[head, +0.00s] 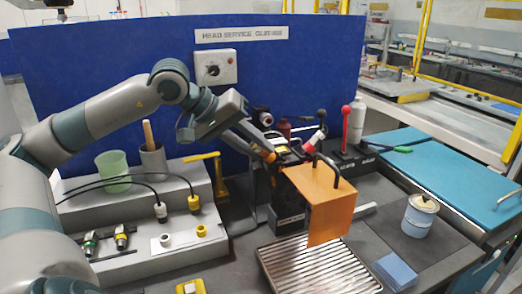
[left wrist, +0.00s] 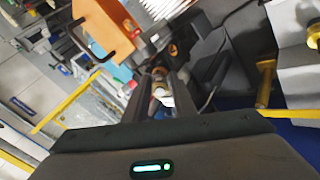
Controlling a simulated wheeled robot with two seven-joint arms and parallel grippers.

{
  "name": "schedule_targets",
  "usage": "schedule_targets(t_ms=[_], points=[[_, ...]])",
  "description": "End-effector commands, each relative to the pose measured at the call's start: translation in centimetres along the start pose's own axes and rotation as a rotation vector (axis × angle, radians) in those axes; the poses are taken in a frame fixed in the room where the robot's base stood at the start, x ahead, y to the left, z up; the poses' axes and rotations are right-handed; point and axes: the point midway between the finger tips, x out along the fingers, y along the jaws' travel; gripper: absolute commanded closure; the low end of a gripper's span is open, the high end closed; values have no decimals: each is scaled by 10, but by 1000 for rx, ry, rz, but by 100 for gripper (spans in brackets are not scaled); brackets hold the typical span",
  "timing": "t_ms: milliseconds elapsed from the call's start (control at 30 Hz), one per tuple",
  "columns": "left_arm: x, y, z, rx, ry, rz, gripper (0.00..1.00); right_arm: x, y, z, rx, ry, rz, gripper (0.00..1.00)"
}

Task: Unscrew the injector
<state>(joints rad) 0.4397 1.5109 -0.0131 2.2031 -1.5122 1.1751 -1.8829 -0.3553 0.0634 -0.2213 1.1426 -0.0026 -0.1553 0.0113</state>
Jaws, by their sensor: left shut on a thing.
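My left gripper (head: 268,154) reaches in from the left to the top of a dark machine body (head: 290,212) in the middle of the bench. Its two fingers are shut on a small part, which I take to be the injector (left wrist: 160,76). In the left wrist view this part shows between the fingertips as a small, round, coppery and pale piece. Its lower end and its thread are hidden, so I cannot tell how deep it sits. An orange plate (head: 322,205) with a black handle stands just right of the gripper. My right gripper is not in view.
A grey stepped stand (head: 135,205) at left carries a green cup (head: 113,168), cables and small fittings. A ribbed metal tray (head: 312,268) lies in front. A white lidded pot (head: 420,215) and blue pads (head: 396,271) are at right. A blue panel (head: 100,75) closes the back.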

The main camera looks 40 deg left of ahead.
Motion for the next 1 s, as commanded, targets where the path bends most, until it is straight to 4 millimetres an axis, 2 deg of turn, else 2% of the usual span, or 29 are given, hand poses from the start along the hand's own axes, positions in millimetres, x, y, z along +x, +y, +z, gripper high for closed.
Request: schedule_targets(t_ms=[33, 67, 1000], points=[[0, 0, 0, 0, 0, 0, 69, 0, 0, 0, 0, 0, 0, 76], [0, 0, 0, 0, 0, 0, 64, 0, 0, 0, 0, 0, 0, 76], [8, 0, 0, 0, 0, 1, 64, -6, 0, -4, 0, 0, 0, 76]])
